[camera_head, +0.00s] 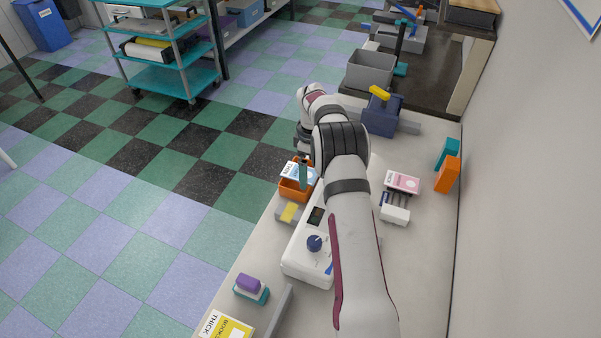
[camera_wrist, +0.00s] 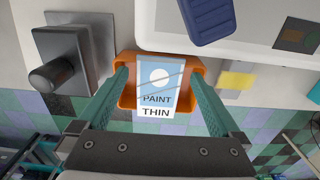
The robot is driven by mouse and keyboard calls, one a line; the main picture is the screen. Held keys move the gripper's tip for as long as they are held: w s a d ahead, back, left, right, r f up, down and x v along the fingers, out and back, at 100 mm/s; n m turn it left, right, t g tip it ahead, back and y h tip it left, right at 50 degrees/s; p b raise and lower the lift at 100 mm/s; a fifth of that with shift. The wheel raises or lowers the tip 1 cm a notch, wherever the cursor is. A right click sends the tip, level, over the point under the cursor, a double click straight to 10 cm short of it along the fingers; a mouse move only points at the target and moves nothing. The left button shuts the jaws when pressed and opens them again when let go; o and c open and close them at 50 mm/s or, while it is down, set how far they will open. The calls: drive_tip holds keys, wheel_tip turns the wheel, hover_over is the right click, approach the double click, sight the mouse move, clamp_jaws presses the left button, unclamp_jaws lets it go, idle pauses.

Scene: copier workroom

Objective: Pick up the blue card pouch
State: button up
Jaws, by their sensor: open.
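In the head view the pouch (camera_head: 295,168) and the orange holder (camera_head: 289,191) are partly hidden by my gripper. My gripper (camera_wrist: 160,75) is open, with one teal finger on each side of the pouch in the wrist view. Gaps show between the fingers and the pouch. I cannot tell how far above it the fingertips are.
A white machine (camera_head: 298,255) with a dark blue knob (camera_head: 314,243) is beside the holder. A grey block with a yellow patch (camera_head: 289,212) is close by. A grey fixture with a dark knob (camera_wrist: 70,70) stands at the left in the wrist view. A wall borders the counter's right side.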

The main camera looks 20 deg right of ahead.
sight(310, 175)
drive_tip(key=shift+f, duration=0.25)
drive_tip(key=shift+c, duration=0.2)
drive_tip(key=c, duration=1.4)
drive_tip(key=shift+o, duration=0.2)
wheel_tip(310, 175, up, 11)
drive_tip(key=shift+f, duration=0.2)
